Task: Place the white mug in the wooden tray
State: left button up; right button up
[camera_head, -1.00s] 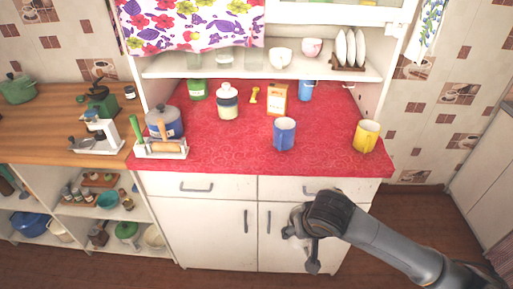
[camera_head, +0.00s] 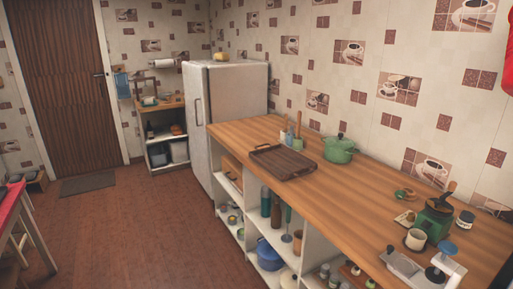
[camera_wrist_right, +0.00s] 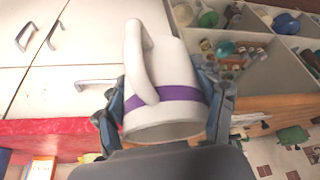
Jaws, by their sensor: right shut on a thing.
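The white mug (camera_wrist_right: 182,70) with a purple band fills the middle of the right wrist view. Its handle (camera_wrist_right: 140,60) points to the left of that picture. My right gripper (camera_wrist_right: 165,120) is shut on the mug, with one finger on each side of its body. The wooden tray (camera_head: 283,162) is dark brown and slatted, and lies on the wooden counter in the head view. Its visible surface looks empty. Neither gripper shows in the head view, and my left gripper shows in no view.
On the wooden counter (camera_head: 362,192), a green pot (camera_head: 340,150) and a utensil holder (camera_head: 300,157) stand near the tray. A grinder (camera_head: 434,222) and a cup (camera_head: 416,239) stand further right. A fridge (camera_head: 228,105) stands beyond the counter. Open floor (camera_head: 135,225) lies left.

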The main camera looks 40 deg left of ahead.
aim_at(277, 158)
jog(key=i+j+u, duration=0.1)
jog(key=i+j, duration=0.2)
jog(key=j, duration=0.3)
jog(key=i+j+u, duration=0.1)
jog(key=i+j, duration=0.2)
jog(key=j, duration=0.25)
jog(key=i+j+u, duration=0.1)
jog(key=i+j, duration=0.25)
jog(key=j, duration=0.2)
jog(key=i+j+u, duration=0.1)
jog(key=i+j, duration=0.25)
jog(key=j, duration=0.15)
